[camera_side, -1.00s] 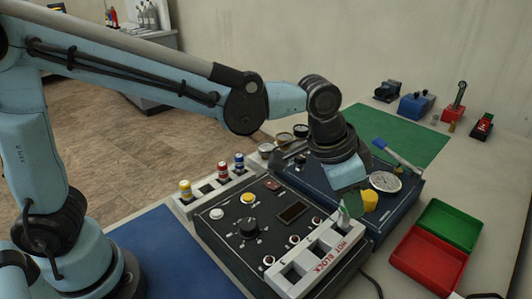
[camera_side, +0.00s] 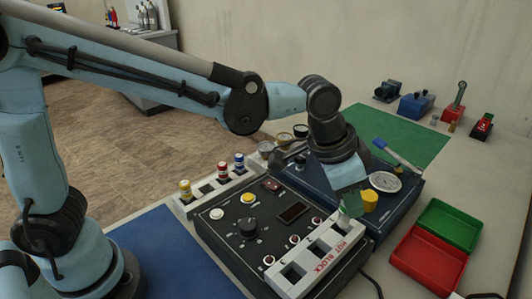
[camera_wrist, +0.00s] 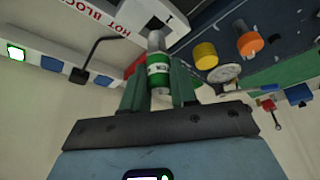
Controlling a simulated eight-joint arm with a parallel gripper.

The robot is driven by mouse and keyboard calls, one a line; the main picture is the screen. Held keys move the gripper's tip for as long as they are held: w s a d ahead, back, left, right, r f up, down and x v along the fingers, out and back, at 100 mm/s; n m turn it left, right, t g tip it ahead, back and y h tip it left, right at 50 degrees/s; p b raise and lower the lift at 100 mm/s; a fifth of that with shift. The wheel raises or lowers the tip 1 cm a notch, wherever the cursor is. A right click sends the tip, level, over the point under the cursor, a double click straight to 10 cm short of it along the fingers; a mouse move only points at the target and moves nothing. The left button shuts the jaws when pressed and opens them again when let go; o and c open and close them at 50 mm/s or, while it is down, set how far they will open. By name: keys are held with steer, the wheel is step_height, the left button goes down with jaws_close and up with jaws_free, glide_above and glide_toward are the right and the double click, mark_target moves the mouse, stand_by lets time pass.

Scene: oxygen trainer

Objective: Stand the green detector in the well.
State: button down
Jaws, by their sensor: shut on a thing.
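The green detector (camera_wrist: 158,72), a small cylinder with a green label band and a grey end, sits between the two green fingers of my gripper (camera_wrist: 159,88) in the wrist view. My gripper (camera_side: 350,205) is shut on it and shows in the side view at the far end of the white HOT BLOCK strip (camera_side: 325,262). The strip has square dark wells; the nearer ones look empty. The detector's grey end points toward a well at the strip's far end. The fingers mostly hide the detector in the side view, so I cannot tell whether its tip is inside.
A rack with yellow (camera_side: 185,189), red (camera_side: 223,170) and blue (camera_side: 239,161) capped pieces stands at the left. A yellow knob (camera_side: 369,201) and a gauge (camera_side: 385,182) are close right of my gripper. Red (camera_side: 428,262) and green (camera_side: 449,225) trays lie at the right.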

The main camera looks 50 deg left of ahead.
steer(key=shift+f, duration=1.4)
steer(key=shift+f, duration=0.3)
steer(key=c, duration=0.8)
jaws_free()
steer(key=v, duration=1.2)
steer(key=s+a+f+n+t+y, duration=0.1)
steer(key=s+a+f+n, duration=0.1)
steer(key=a, duration=0.4)
steer(key=s+a+f+n+t+y, duration=0.1)
steer(key=s+a+f+n, duration=0.1)
steer(key=a, duration=0.5)
steer(key=s+a+f+n+t, duration=0.1)
steer(key=s+a+f+n, duration=0.1)
steer(key=a, duration=0.5)
steer(key=shift+f+n+t+y, duration=0.3)
steer(key=shift+f+n+y, duration=0.1)
steer(key=shift+f+n, duration=0.4)
